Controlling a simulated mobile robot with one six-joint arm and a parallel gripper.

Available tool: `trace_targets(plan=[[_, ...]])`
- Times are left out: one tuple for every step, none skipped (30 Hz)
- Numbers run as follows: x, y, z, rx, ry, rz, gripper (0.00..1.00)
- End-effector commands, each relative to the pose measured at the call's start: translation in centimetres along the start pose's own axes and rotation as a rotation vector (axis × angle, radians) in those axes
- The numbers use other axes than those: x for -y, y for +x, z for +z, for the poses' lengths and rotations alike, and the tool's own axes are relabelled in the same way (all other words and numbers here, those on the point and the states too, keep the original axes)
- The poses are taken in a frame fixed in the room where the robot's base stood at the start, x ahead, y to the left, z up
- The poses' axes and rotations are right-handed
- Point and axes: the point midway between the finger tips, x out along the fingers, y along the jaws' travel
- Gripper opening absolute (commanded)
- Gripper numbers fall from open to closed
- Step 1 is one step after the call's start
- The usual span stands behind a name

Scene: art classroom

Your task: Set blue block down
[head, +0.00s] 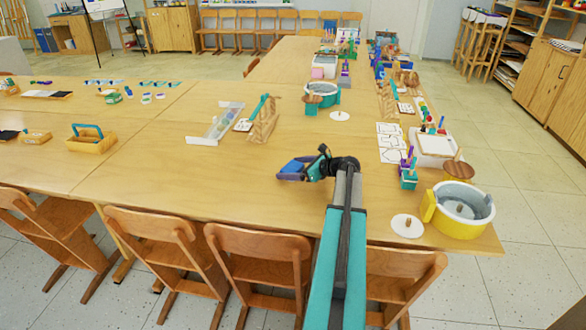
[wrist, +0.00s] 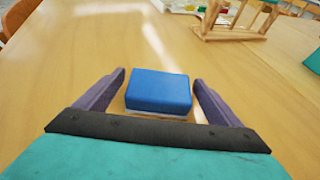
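The blue block (wrist: 158,90) lies between the two purple fingers of my gripper (wrist: 160,92) in the wrist view. A narrow strip of table shows on each side of it, so the fingers look open and apart from it. A pale strip shows along its lower edge. It appears to rest flat on the wooden table (wrist: 65,65). In the head view my gripper (head: 291,169) is low over the table near its front edge, with blue showing at the fingers. Exact contact with the table is hard to tell there.
A wooden rack (head: 263,124) and a clear tray (head: 217,124) stand behind my gripper. A yellow basket (head: 92,142) is at the left. Chairs line the front edge. The table around the block is clear.

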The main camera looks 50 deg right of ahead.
Motion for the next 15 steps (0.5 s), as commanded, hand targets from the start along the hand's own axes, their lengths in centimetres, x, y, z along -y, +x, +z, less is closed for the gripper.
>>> trace_targets(plan=[[0.0,-0.01,0.02,0.0,0.0,0.0,0.89],[0.01,-0.02,0.02,0.0,0.0,0.0,0.89],[0.01,-0.02,0.02,0.0,0.0,0.0,0.89],[0.01,-0.02,0.02,0.0,0.0,0.0,0.89],[0.01,-0.02,0.02,0.0,0.0,0.0,0.89],[0.01,-0.02,0.02,0.0,0.0,0.0,0.89],[0.01,-0.03,0.02,0.0,0.0,0.0,0.89],[0.01,-0.03,0.03,0.0,0.0,0.0,0.89],[0.01,-0.05,0.06,0.0,0.0,0.0,0.89],[0.01,-0.06,0.1,0.0,0.0,0.0,0.89],[0.02,-0.09,0.16,0.0,0.0,0.0,0.89],[0.02,-0.13,0.25,0.0,0.0,0.0,0.89],[0.02,-0.17,0.35,0.0,0.0,0.0,0.89],[0.02,-0.24,0.41,0.0,0.0,0.0,0.89],[0.01,-0.57,0.26,0.0,0.0,-0.001,0.89]])
